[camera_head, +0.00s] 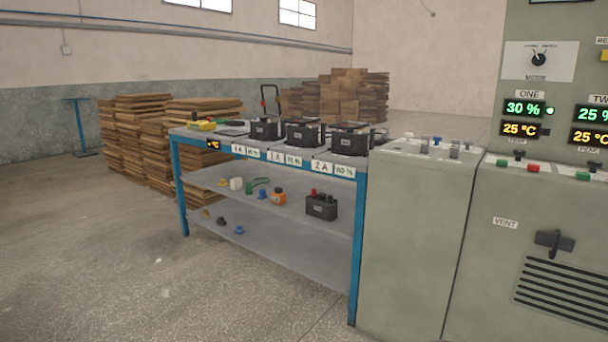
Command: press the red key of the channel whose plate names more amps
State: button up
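A grey-green charger cabinet (521,205) stands at the right, cut off by the picture edge. Its channel ONE display (524,108) reads 30 % and 25 °C, with a lit green lamp beside it. On the ledge below are a green key (503,162) and a red key (533,168). Channel TWO's display (592,115) is partly cut off and reads 25 % and 25 °C. A green key (582,176) lies below it; no red key of channel TWO is visible. I cannot read an amp figure on either channel's small plates. My gripper is not in view.
A blue-framed bench (361,225) left of the cabinet holds three black batteries, with cards before them, one reading 2 A. Its lower shelf holds small parts and a dark battery (321,206). Plank stacks (143,135) stand behind. The floor at left front is clear.

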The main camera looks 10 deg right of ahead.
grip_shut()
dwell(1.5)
